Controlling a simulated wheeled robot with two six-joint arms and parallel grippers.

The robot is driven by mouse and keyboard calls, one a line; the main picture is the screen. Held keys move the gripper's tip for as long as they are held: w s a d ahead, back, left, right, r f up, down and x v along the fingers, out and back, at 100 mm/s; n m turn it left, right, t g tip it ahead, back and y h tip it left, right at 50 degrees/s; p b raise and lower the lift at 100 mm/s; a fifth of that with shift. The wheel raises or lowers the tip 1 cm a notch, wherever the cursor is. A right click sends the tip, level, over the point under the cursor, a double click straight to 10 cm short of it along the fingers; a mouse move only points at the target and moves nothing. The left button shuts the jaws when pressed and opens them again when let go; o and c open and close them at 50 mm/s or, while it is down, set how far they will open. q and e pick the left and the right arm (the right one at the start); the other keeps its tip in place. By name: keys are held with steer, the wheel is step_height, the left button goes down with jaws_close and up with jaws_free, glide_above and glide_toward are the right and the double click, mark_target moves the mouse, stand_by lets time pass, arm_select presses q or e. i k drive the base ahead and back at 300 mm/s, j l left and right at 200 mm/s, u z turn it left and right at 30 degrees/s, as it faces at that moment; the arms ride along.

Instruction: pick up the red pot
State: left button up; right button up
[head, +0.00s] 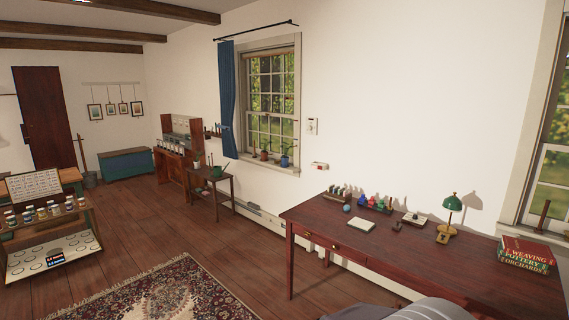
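No pot can be clearly told as the red pot from here. A small reddish-brown pot (264,156) with a plant stands on the windowsill, left of a blue pot (284,161). On the desk, a row of small coloured items (371,202) includes a red one, too small to make out as a pot. Neither of my grippers is in view.
A dark wooden desk (350,240) runs along the right wall, with a green lamp (452,204) and stacked books (526,252). A patterned rug (165,290) covers open floor. A rack of jars (45,225) stands left.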

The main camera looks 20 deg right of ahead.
mark_target(264, 154)
steer(key=i+l+z, duration=0.2)
steer(key=i, duration=0.3)
steer(key=i+l+z, duration=0.25)
steer(key=i, duration=0.25)
steer(key=i+l+z, duration=0.2)
steer(key=i, duration=0.3)
steer(key=i+j+u, duration=0.15)
steer(key=i+u, duration=0.2)
steer(key=i, duration=0.4)
steer(key=i+u, duration=0.3)
steer(key=i, duration=0.45)
steer(key=i+l+u, duration=0.35)
steer(key=i, duration=0.4)
steer(key=i+z, duration=0.2)
steer(key=i, duration=0.3)
steer(key=i+z, duration=0.15)
steer(key=i, duration=0.35)
steer(key=i+z, duration=0.2)
steer(key=i, duration=0.25)
steer(key=i+j+z, duration=0.2)
steer(key=i, duration=0.3)
steer(key=i+j+z, duration=0.15)
steer(key=i, duration=0.3)
steer(key=i+j+z, duration=0.2)
steer(key=i+j, duration=0.15)
steer(key=i, duration=0.1)
